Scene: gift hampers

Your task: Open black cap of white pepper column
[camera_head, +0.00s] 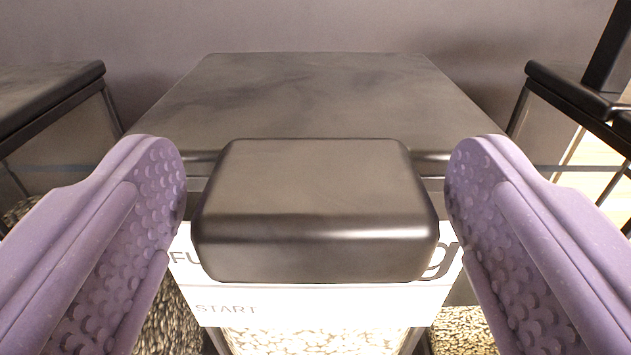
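A black, glossy, rounded block (315,225) shows at the centre of the view, at the front edge of a broad dark lid (320,95). It looks like the grip of the black cap. Below it is a white label (225,308) with partly hidden lettering, including "START". Under the label, pale grains show through the clear column (310,342), which looks like the white pepper column. My gripper (317,165) is open, with one lavender, studded finger on each side of the block. Gaps show between the fingers and the block, and nothing is held.
Similar dark-topped containers stand close on the left (50,90) and right (570,90). Darker speckled grains show low on both sides. A black upright bar (610,50) rises at the upper right. A plain grey wall (310,25) is behind.

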